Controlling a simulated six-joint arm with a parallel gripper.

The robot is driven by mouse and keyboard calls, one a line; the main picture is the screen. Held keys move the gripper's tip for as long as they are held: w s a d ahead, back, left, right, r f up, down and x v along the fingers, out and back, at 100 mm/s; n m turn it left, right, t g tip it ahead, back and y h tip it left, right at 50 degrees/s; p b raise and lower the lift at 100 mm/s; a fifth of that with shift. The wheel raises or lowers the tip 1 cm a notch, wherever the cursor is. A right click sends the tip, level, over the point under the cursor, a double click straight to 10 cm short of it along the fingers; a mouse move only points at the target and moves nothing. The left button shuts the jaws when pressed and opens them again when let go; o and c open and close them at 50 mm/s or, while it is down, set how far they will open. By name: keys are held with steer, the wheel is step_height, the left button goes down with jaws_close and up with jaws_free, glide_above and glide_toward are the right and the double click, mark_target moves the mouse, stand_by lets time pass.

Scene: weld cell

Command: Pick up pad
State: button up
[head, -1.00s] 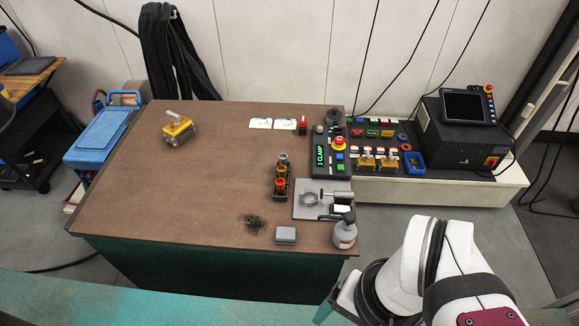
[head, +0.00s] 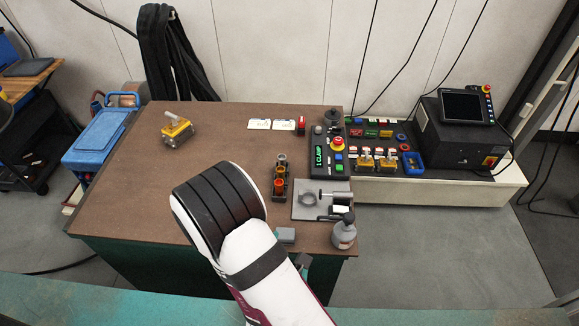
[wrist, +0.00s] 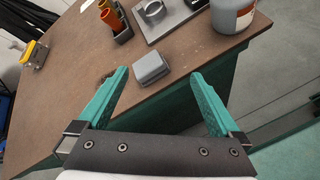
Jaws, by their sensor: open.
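The pad looks to be the small grey block (head: 286,235) near the front edge of the brown table, partly hidden by my arm in the head view. In the wrist view the grey pad (wrist: 151,67) lies flat on the table, beyond my fingertips and roughly between their lines. My gripper (wrist: 163,77) has two teal fingers spread wide, with nothing between them.
A grey bottle (head: 344,232) stands right of the pad at the table corner. A metal fixture plate (head: 307,209) and a dark holder with orange-topped parts (head: 280,178) lie behind it. A yellow clamp block (head: 177,130) sits far left. The table's left middle is clear.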

mark_target(285, 235)
steer(key=w+f+n, duration=0.1)
steer(key=w+n, duration=0.1)
steer(key=w+a+f+n+t, duration=0.1)
steer(key=n, duration=0.2)
steer(key=w+f+n+t+y, duration=0.1)
steer(key=w+n, duration=0.1)
steer(key=n, duration=0.1)
steer(key=shift+w+a+f, duration=0.15)
steer(key=shift+w, duration=0.15)
steer(key=c, duration=1.4)
